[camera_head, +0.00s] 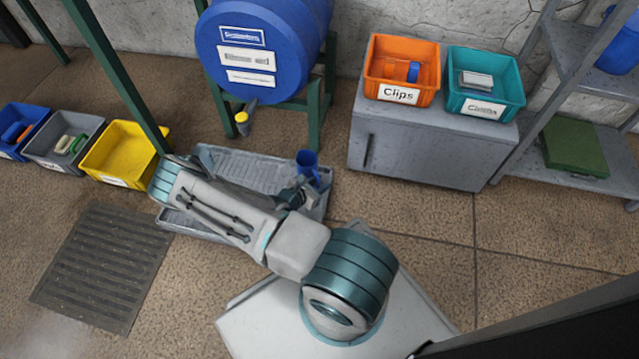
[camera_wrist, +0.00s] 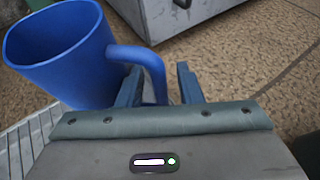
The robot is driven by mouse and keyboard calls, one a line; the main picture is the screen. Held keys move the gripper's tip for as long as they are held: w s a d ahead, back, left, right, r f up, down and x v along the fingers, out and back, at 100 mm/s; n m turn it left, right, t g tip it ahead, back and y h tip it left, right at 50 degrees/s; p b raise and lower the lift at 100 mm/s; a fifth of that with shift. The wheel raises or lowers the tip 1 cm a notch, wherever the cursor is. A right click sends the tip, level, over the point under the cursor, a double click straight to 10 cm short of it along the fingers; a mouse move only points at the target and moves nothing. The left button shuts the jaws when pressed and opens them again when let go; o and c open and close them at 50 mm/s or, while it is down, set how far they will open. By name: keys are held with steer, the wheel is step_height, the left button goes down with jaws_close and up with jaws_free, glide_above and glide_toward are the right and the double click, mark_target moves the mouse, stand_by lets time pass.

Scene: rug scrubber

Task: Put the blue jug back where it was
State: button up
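The blue jug (camera_head: 308,160) looks upright at the right end of the grey ribbed drip tray (camera_head: 255,163). In the wrist view the jug (camera_wrist: 65,60) is at the upper left, with its handle (camera_wrist: 155,75) toward my gripper. My gripper (camera_wrist: 160,85) has one finger on each side of the handle. A small gap shows between handle and fingers, so it looks open around the handle rather than clamped. In the head view my gripper (camera_head: 293,194) is beside the jug, partly hidden by my arm. Whether the jug's base touches the tray is hidden.
A blue barrel (camera_head: 262,50) with a yellow-ended tap (camera_head: 242,120) stands behind the tray. A yellow bin (camera_head: 110,160) stands left. Floor right of the tray is clear.

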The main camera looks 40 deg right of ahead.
steer(key=shift+r, duration=0.15)
steer(key=shift+a+r, duration=0.25)
steer(key=shift+a, duration=0.05)
steer(key=p+v, duration=0.4)
steer(key=v, duration=0.7)
steer(key=a+r+m+g+y, duration=0.3)
steer(key=r+m, duration=0.3)
steer(key=r, duration=0.6)
steer(key=a+r+m+g+y, duration=0.25)
steer(key=r+m, duration=0.35)
steer(key=r, duration=0.6)
steer(key=s+a+r+m+t+y, duration=0.2)
steer(key=s+r, duration=0.4)
steer(key=r, duration=0.4)
steer(key=s+a+r+m+t+y, duration=0.2)
steer(key=s+a+r+m+y, duration=0.2)
steer(key=r, duration=0.6)
steer(key=s+m+y, duration=0.1)
steer(key=s, duration=0.1)
steer(key=shift+s+r+m+y, duration=0.3)
steer(key=shift+s+m+y, duration=0.05)
steer(key=shift+m, duration=0.05)
